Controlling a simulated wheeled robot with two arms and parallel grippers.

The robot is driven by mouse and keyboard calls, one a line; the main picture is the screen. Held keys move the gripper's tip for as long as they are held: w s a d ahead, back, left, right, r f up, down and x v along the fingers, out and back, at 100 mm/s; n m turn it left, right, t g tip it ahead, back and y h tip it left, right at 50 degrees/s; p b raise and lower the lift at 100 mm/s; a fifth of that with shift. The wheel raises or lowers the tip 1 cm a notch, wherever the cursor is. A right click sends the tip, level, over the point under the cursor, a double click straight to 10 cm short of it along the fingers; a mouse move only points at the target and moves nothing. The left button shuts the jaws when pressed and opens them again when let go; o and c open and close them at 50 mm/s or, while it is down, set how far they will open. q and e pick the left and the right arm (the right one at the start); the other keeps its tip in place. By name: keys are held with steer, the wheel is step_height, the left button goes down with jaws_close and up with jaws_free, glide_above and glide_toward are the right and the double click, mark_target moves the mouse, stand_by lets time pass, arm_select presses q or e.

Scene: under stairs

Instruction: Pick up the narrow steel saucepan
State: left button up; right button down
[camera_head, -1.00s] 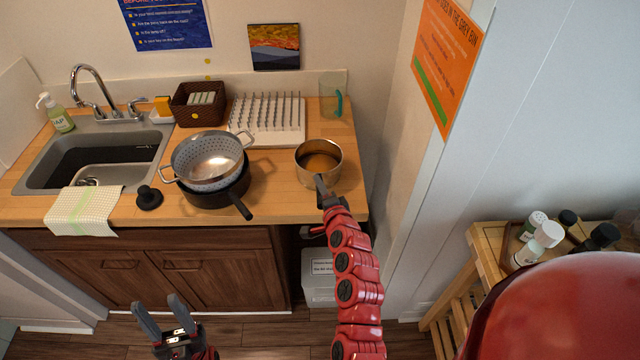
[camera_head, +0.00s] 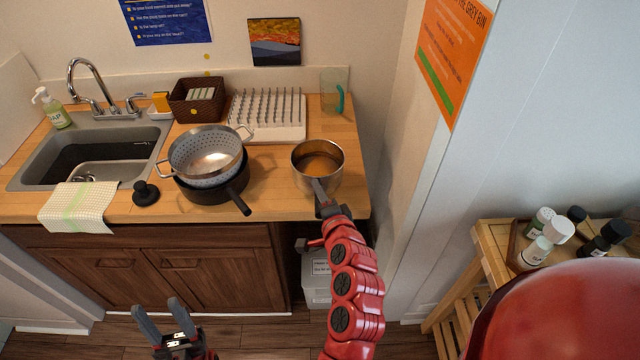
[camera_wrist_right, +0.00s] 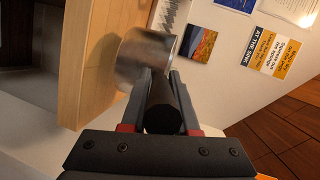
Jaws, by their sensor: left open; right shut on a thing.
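The narrow steel saucepan (camera_head: 330,176) is at the right end of the wooden counter, upright, with a brownish inside. My right gripper (camera_head: 322,192) is shut on its handle, which points toward me. The right wrist view shows the dark handle (camera_wrist_right: 166,105) between the two fingers and the steel pan wall (camera_wrist_right: 147,55) beyond. Whether the pan's base touches the counter or is slightly above it is hard to tell. My left gripper (camera_head: 160,312) is open and empty, low in front of the cabinet.
A steel colander (camera_head: 205,157) sits in a black pan (camera_head: 222,192) left of the saucepan. A dish rack (camera_head: 265,130) and a clear jug (camera_head: 331,98) stand behind. A wall (camera_head: 400,150) is close on the right. A wooden shelf (camera_head: 490,240) holds several bottles.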

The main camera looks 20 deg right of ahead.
mark_target(319, 216)
steer(key=s, duration=0.1)
steer(key=s+a, duration=0.1)
steer(key=s, duration=0.1)
steer(key=shift+s+a+r, duration=0.15)
steer(key=shift+s+r, duration=0.1)
steer(key=p, duration=0.1)
steer(key=s+p, duration=0.1)
steer(key=s+a+p, duration=0.1)
steer(key=shift+s+r, duration=0.2)
steer(key=shift+r, duration=0.1)
steer(key=shift+s+a+p, duration=0.2)
steer(key=shift+s+p, duration=0.2)
steer(key=shift+s, duration=0.25)
steer(key=shift+s+a+p, duration=0.2)
steer(key=shift+s+p, duration=0.15)
steer(key=shift+s, duration=0.25)
steer(key=c, duration=1.2)
jaws_free()
steer(key=shift+c, duration=0.2)
jaws_close()
steer(key=shift+s+f, duration=0.1)
